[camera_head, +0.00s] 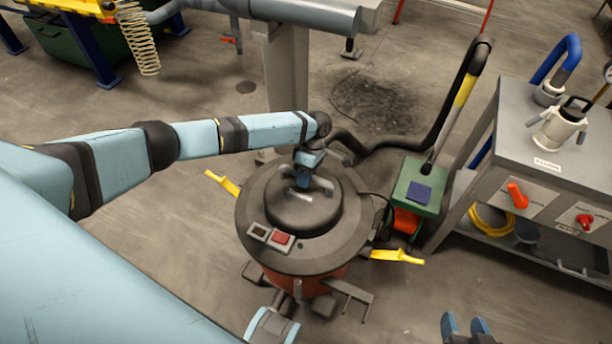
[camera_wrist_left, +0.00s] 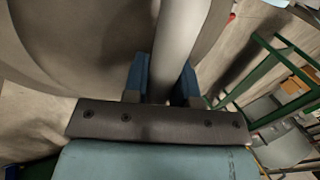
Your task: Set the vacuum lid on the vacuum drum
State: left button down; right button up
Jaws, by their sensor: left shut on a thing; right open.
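The vacuum lid (camera_head: 345,240) is a round dark grey cover with a domed middle and two switches near its front edge. It is over the orange-red vacuum drum (camera_head: 322,284), whose top rim is hidden under it. I cannot tell whether the lid touches the rim all round. My left gripper (camera_head: 314,178) is above the dome, shut on the lid's grey handle. In the left wrist view the handle (camera_wrist_left: 178,45) runs between the two blue fingers. My right gripper (camera_head: 466,326) is open and empty at the bottom edge, apart from the drum.
Yellow latches (camera_head: 398,256) stick outward at the drum's right and left. A black hose (camera_head: 380,146) leads behind the drum to a yellow-banded wand on a green box (camera_head: 416,188). A grey bench (camera_head: 520,135) stands at the right. Floor at the front right is clear.

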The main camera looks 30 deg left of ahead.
pick_arm(q)
jog(key=shift+f, duration=0.85)
pick_arm(e)
jog(key=shift+f, duration=0.25)
pick_arm(q)
jog(key=c, duration=0.8)
grip_release()
jog(key=shift+c, duration=0.2)
jog(key=shift+s+f, duration=0.1)
jog(key=shift+f, duration=0.05)
jog(key=shift+v, duration=0.95)
jog(key=p+v, duration=0.2)
jog(key=v, duration=1)
pick_arm(e)
jog(key=f, duration=0.2)
jog(key=d, duration=0.1)
jog(key=shift+s+f+g+h, duration=0.35)
jog(key=shift+f+g+h, duration=0.05)
